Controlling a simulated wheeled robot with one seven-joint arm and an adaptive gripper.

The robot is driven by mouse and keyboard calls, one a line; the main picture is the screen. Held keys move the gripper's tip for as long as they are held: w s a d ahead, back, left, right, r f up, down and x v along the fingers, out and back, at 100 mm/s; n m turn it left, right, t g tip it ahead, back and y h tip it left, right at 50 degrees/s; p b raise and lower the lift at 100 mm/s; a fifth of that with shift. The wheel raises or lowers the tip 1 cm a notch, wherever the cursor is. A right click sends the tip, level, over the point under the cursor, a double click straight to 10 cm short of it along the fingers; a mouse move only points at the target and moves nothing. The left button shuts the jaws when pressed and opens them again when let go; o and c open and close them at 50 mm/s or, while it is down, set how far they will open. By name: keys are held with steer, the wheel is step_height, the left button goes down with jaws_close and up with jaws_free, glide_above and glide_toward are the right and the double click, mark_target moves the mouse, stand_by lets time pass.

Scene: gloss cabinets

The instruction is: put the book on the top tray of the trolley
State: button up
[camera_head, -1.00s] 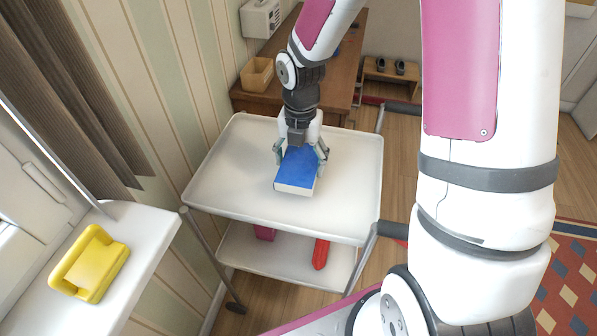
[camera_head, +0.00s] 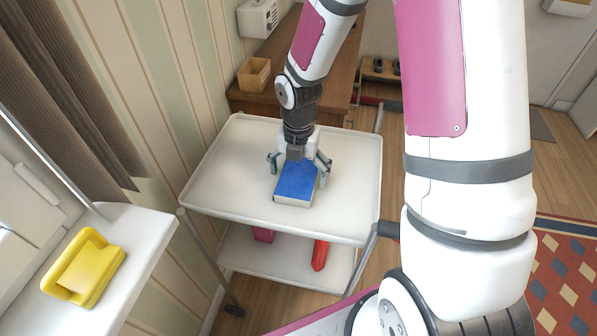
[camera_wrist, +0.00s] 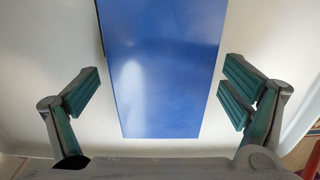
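The blue book (camera_head: 296,182) lies flat on the white top tray (camera_head: 225,185) of the trolley, near its middle, with its pale page edge toward the camera. My gripper (camera_head: 298,168) is over the far part of the book. In the wrist view the book (camera_wrist: 165,70) lies between the two green-padded fingers of my gripper (camera_wrist: 158,92), with a gap on each side. The fingers are spread and do not touch it.
The lower tray (camera_head: 285,265) holds a red item (camera_head: 320,254) and a pink item (camera_head: 263,234). A yellow object (camera_head: 84,267) sits on the white ledge at left. A wooden desk (camera_head: 285,75) with a basket (camera_head: 254,74) stands behind the trolley. The top tray around the book is bare.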

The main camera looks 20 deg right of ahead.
mark_target(299, 174)
steer(key=shift+r, duration=0.1)
steer(key=s+r+m+h+p, duration=0.1)
steer(key=s+r+m, duration=0.25)
steer(key=r, duration=0.65)
steer(key=s+r+m+p, duration=0.15)
steer(key=r+m, duration=0.25)
steer(key=r, duration=0.5)
steer(key=s+r+m+t, duration=0.1)
steer(key=s+r+m, duration=0.2)
steer(key=s+m, duration=0.3)
steer(key=s+r+m+t, duration=0.1)
steer(key=s+r+m, duration=0.1)
steer(key=s+m, duration=0.5)
steer(key=s+r+m+t+y, duration=0.1)
steer(key=s+r+m, duration=0.2)
steer(key=s+m, duration=0.3)
steer(key=shift+s+a+r+m, duration=0.25)
steer(key=shift+s+r+m, duration=0.1)
steer(key=shift+m, duration=0.9)
